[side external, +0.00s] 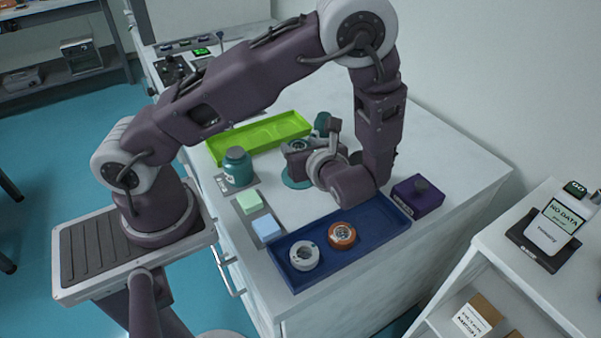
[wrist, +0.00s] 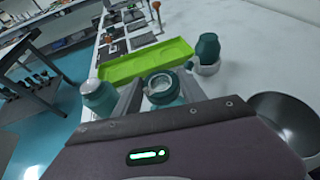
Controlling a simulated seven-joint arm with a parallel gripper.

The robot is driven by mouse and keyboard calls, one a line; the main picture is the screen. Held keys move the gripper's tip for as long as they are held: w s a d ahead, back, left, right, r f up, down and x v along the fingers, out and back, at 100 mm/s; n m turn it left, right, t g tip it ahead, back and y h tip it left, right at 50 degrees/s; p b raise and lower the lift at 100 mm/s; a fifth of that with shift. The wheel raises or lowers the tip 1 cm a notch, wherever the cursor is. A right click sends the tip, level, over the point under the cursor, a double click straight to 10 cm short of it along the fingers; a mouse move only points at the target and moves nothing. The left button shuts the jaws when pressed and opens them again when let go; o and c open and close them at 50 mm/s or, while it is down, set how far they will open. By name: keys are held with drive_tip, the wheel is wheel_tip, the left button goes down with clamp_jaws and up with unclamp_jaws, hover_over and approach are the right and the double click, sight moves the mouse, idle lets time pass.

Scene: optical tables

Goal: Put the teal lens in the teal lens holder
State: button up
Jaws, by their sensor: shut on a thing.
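My gripper (wrist: 160,92) is shut on the teal lens (wrist: 159,82), a ring with a pale inner rim between the two fingers. In the side view my gripper (side external: 299,152) points away from the camera, with the lens (side external: 298,145) at its tips. The teal lens holder (side external: 296,182) stands on the white table beneath the gripper. Only part of its round teal base shows in the side view, as the gripper covers the rest. Teal also shows just below the lens in the wrist view. I cannot tell whether the lens is seated in the holder or above it.
A blue tray (side external: 335,262) holds a white ring (side external: 304,255) and an orange ring (side external: 342,235). An empty green tray (side external: 262,137) lies behind. A purple box (side external: 417,195) stands right.

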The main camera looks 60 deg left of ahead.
wheel_tip(320, 180, down, 7)
drive_tip(key=shift+r, duration=0.1)
drive_tip(key=o, duration=1.4)
drive_tip(key=shift+f, duration=0.2)
drive_tip(key=shift+r, duration=0.15)
